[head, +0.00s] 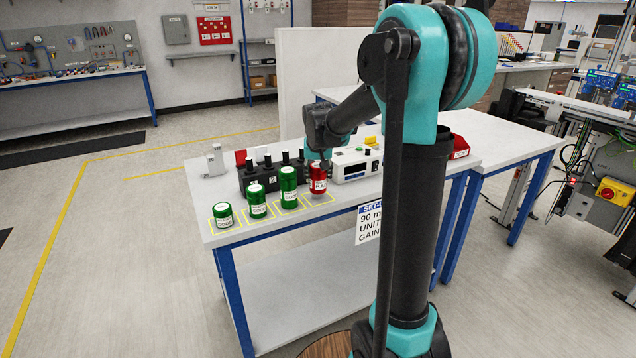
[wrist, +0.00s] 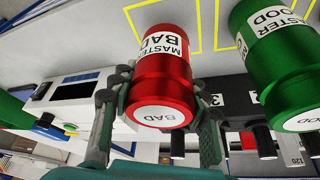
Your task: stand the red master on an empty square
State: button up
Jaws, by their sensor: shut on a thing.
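The red master (head: 318,180), a red cylinder labelled BAD, is between the fingers of my gripper (head: 317,166), upright in the head view. In the wrist view the red master (wrist: 163,75) fills the middle, with the fingers of my gripper (wrist: 160,105) shut on its two sides. It is at the right end of the row of yellow-outlined squares (head: 328,200); I cannot tell whether its base touches the table. Green masters stand on squares to its left: a short one (head: 222,215), a middle one (head: 257,201) and a tall one (head: 289,188).
Behind the row on the white table (head: 350,205) stand a black fixture block (head: 262,178) with posts and a white instrument box (head: 354,164). A red bin (head: 459,147) is further right.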

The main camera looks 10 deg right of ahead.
aim_at(318, 167)
jog(key=shift+f, duration=1.25)
jog(key=shift+f, duration=0.15)
jog(key=o, duration=1.5)
jog(key=v, duration=1.2)
jog(key=s+d+f+n, duration=0.1)
jog(key=s+d+f, duration=0.1)
jog(key=s+f, duration=0.8)
jog(key=s+d+f, duration=0.2)
jog(key=s+f, duration=0.9)
jog(key=s, duration=0.6)
jog(key=shift+s+d+f+n+y, duration=0.2)
jog(key=shift+n+y, duration=0.1)
jog(key=shift+n, duration=0.1)
